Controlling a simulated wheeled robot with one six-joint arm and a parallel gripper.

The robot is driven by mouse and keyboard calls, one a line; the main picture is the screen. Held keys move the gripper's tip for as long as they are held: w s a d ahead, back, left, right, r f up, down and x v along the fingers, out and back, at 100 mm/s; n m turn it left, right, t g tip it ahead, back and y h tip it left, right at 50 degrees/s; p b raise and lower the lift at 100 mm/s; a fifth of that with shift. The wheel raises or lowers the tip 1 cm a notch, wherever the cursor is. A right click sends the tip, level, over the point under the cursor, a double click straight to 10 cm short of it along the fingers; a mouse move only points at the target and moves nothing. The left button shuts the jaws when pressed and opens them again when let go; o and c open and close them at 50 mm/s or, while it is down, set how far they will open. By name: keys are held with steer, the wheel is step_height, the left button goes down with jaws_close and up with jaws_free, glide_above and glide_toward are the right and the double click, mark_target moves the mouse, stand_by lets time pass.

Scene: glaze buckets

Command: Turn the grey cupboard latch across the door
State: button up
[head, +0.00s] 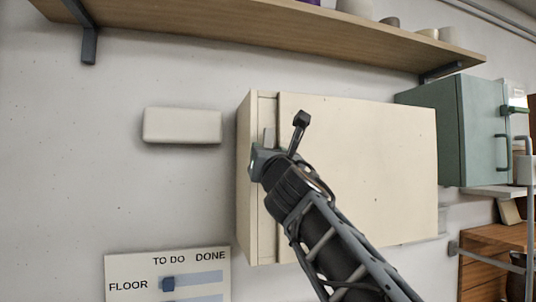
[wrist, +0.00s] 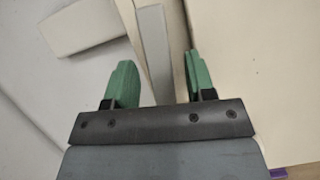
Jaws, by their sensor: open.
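The cream cupboard (head: 345,140) hangs on the wall, its door (head: 370,170) closed. The grey latch (head: 268,137) is a narrow bar on the frame strip at the left of the door. It stands upright, along the door's edge rather than across it. My gripper (head: 264,152) is in front of the latch and hides its lower part in the head view. In the wrist view the latch (wrist: 154,45) runs down between the green fingers of my open gripper (wrist: 160,80), with a gap visible on both sides. I cannot tell how deep the fingers reach around it.
A white box-like block (head: 182,126) is on the wall left of the cupboard. A wooden shelf (head: 270,35) on brackets runs above. A green cabinet (head: 460,130) stands at the right. A TO DO / DONE board (head: 135,268) is below left. The wall between is bare.

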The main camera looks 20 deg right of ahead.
steer(key=shift+c, duration=0.3)
steer(key=c, duration=0.9)
steer(key=shift+o, duration=0.2)
steer(key=shift+m, duration=0.3)
steer(key=shift+a+r+m+g+h+p, duration=0.15)
steer(key=shift+m+g+h, duration=0.8)
steer(key=shift+m, duration=2.3)
steer(key=shift+a+r+m+g+h+p, duration=0.2)
steer(key=shift+m+g+h, duration=0.8)
steer(key=shift+m, duration=2.3)
steer(key=shift+r+m+g+h+p, duration=0.2)
steer(key=shift+m+g+h, duration=0.75)
steer(key=shift+m, duration=2.3)
steer(key=shift+f, duration=0.2)
